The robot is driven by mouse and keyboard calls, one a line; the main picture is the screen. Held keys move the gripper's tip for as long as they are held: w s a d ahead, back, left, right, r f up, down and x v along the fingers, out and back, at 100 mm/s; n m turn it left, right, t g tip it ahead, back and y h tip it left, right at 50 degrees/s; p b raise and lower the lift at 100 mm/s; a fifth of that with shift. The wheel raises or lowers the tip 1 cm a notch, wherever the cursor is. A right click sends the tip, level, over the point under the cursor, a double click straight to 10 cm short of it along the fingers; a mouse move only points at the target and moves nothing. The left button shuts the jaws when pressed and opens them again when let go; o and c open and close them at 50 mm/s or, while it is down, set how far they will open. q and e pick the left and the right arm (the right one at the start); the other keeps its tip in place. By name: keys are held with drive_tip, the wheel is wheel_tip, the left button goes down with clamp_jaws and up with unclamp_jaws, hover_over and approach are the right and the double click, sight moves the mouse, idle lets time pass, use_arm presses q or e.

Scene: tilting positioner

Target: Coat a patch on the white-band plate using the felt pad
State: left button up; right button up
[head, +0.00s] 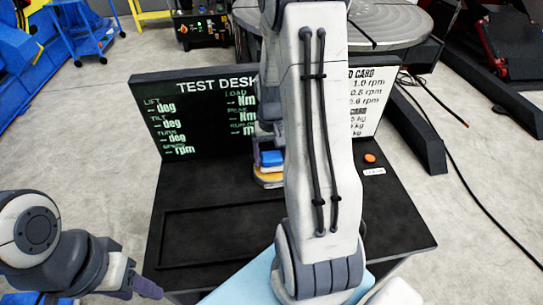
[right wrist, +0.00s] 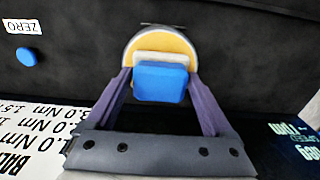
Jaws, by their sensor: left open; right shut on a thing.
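My right gripper (right wrist: 160,76) is shut on the felt pad, seen as a blue block (right wrist: 160,82) with a pale layer behind it. Beyond the pad is a round yellow piece (right wrist: 160,45); I cannot tell whether they touch. In the head view the blue block (head: 271,158) shows just left of my right arm, with the yellow piece (head: 268,180) below it at the desk. My arm hides most of that gripper there. My left gripper (head: 138,283) is open and empty at the lower left. I cannot make out the white-band plate.
A dark test desk (head: 215,240) has an upright display panel (head: 165,125) behind and a white card (head: 360,100) at right. An orange button (head: 370,158) sits on the desk. The positioner's round grey table (head: 395,22) stands behind. The desk's left front is clear.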

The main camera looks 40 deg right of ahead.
sight(272, 155)
drive_tip(key=shift+f, duration=0.35)
drive_tip(key=shift+f, duration=0.1)
idle(1.2)
wheel_tip(272, 155, up, 7)
drive_tip(key=p, duration=0.6)
idle(0.9)
